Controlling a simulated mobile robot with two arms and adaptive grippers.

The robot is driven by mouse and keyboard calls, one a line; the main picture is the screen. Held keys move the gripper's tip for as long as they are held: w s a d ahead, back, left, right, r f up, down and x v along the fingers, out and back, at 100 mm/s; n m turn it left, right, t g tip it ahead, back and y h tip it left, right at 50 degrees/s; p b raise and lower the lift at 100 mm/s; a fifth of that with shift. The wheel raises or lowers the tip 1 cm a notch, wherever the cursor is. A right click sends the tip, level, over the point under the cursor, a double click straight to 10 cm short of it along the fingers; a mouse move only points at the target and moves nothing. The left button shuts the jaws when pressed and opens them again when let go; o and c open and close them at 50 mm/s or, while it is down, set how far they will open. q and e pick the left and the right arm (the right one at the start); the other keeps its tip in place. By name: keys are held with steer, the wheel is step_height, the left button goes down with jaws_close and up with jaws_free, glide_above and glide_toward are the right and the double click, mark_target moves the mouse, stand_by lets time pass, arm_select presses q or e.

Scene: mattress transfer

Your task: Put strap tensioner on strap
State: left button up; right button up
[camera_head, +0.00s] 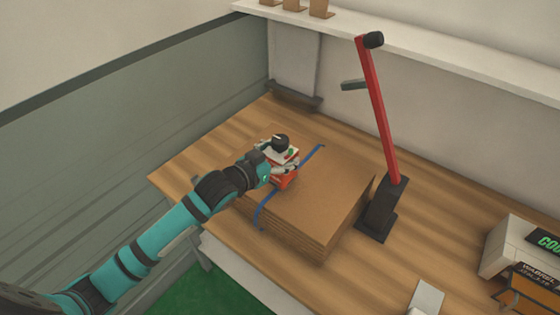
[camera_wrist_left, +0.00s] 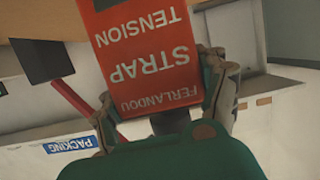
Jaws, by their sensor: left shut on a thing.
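The strap tensioner (camera_head: 283,153) is a red and white tool with a black knob on top. My left gripper (camera_head: 277,164) is shut on it. In the left wrist view the red face of the tensioner (camera_wrist_left: 148,65) sits between the two fingers, its lettering upside down. The tensioner is over the top of a cardboard stack (camera_head: 325,192), beside or over the blue strap (camera_head: 313,156) that runs across the stack and down its front side (camera_head: 259,214). Contact between tensioner and strap is hidden. My right gripper is out of view.
The stack lies on a wooden table (camera_head: 435,240). A red post on a black base (camera_head: 381,210) stands just right of the stack. A white box-like device (camera_head: 507,247) is at the far right. A shelf (camera_head: 420,50) runs along the back wall. A grey-green wall (camera_head: 120,130) is on the left.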

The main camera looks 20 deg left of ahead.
arm_select(q)
steer(key=shift+f+p, duration=0.3)
steer(key=shift+f, duration=0.65)
steer(key=shift+d+f, duration=0.1)
steer(key=shift+f, duration=0.2)
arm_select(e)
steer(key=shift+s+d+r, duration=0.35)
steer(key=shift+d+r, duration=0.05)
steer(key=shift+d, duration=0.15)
arm_select(q)
steer(key=shift+f, duration=0.1)
steer(key=o, duration=1.8)
steer(key=shift+s+f, duration=0.15)
steer(key=shift+r, duration=0.2)
steer(key=shift+b+v, duration=1.15)
steer(key=shift+v, duration=4.8)
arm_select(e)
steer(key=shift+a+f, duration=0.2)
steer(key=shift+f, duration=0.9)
